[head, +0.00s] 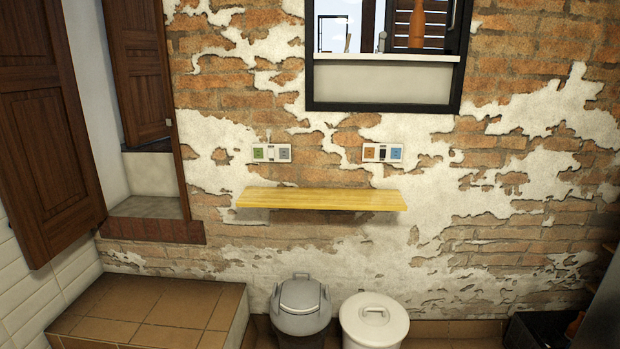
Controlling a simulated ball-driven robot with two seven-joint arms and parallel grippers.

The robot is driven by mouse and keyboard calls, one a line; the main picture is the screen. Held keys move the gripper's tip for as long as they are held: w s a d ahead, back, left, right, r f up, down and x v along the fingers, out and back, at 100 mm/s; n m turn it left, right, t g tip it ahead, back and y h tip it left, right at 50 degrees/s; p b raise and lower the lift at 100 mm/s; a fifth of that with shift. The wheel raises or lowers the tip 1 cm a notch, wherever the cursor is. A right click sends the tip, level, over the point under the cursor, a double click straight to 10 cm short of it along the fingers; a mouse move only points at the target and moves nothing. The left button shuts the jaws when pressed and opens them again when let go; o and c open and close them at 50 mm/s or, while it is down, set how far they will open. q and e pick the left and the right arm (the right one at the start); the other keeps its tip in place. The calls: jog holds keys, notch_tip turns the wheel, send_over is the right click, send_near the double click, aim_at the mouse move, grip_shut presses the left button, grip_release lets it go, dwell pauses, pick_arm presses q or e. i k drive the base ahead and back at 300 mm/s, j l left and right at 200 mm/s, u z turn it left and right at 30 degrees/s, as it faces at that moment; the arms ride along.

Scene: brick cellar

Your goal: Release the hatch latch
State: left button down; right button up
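A black-framed opening (456,88) in the brick wall may be the hatch; I cannot tell. It has a white sill (345,57) and a pale panel below. No latch can be made out. Below it are two white wall plates. The left plate (270,153) carries a green square, a white middle part and a grey square. The right plate (383,152) carries an orange square, a dark middle part and a blue square. Neither of my grippers is in view.
A yellow wooden shelf (320,199) juts out below the plates. A grey lidded bin (301,303) and a white lidded bin (374,318) stand beneath it. A tiled step (150,310) and wooden shutters (45,130) are at left. A dark box (535,330) is at lower right.

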aim_at(382, 36)
jog(key=i+z, duration=0.1)
jog(key=i, duration=0.35)
jog(key=i+j+z, duration=0.1)
jog(key=i, duration=0.4)
jog(key=i+j+z, duration=0.15)
jog(key=i, duration=0.3)
jog(key=i+j+z, duration=0.1)
jog(key=i, duration=0.35)
jog(key=i+j+z, duration=0.5)
jog(key=i, duration=0.15)
